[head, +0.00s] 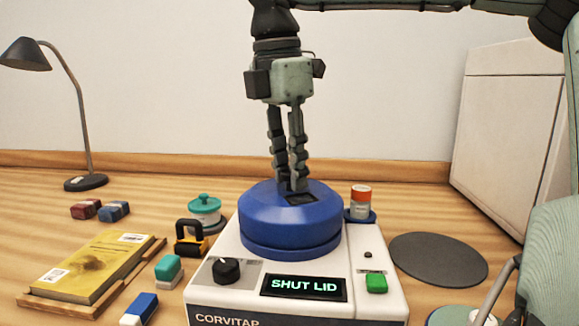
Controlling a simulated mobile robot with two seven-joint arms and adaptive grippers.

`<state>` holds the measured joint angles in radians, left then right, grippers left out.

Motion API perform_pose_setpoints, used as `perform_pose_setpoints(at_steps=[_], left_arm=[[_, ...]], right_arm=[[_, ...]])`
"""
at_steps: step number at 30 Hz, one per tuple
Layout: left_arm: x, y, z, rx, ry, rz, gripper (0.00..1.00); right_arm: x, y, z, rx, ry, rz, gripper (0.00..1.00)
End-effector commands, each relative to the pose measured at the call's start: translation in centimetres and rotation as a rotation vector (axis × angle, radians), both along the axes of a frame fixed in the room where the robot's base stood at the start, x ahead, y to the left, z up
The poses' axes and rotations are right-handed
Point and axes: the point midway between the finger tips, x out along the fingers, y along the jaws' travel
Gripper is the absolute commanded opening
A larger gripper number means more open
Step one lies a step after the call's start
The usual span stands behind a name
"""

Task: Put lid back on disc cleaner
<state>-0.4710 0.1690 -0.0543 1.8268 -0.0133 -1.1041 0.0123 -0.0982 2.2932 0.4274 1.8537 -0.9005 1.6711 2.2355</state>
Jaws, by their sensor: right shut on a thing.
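The disc cleaner (224,299) is a white machine at the front middle of the table, with a black knob, a green button and a display reading "SHUT LID". Its round blue lid (290,222) sits over the top of the machine. I cannot tell whether it is fully seated. My right gripper (292,186) comes down from above and is shut on the lid's top, at the dark recess where its grip lies. The fingertips hide most of that grip. My left gripper is not in view.
A dark round mat (438,259) lies right of the machine. An orange-and-white canister (360,199) stands behind it. A teal-lidded jar (204,209), a black-and-yellow tool (191,239), erasers and a yellow book (92,266) are at left. A lamp (85,182) stands far left.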

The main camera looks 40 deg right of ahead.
Motion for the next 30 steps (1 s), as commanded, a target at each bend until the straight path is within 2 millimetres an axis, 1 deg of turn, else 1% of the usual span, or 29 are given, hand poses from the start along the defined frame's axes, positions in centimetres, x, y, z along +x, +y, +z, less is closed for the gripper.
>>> perform_pose_setpoints(at_steps=[2,3,9,15,20,30], left_arm=[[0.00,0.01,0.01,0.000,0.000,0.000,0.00],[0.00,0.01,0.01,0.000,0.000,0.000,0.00],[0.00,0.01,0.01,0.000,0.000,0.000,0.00],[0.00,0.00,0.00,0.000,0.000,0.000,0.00],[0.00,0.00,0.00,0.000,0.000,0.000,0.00],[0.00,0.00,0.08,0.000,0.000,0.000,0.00]], right_arm=[[0.01,0.00,0.01,0.000,0.000,0.000,0.00],[0.01,0.00,0.01,0.000,0.000,0.000,0.27],[0.01,-0.01,0.00,0.000,0.000,0.000,0.50],[0.01,-0.01,-0.01,0.000,0.000,0.000,0.50],[0.00,-0.01,-0.04,0.000,0.001,0.000,0.70],[0.01,-0.01,0.08,0.000,0.000,0.000,0.71]])
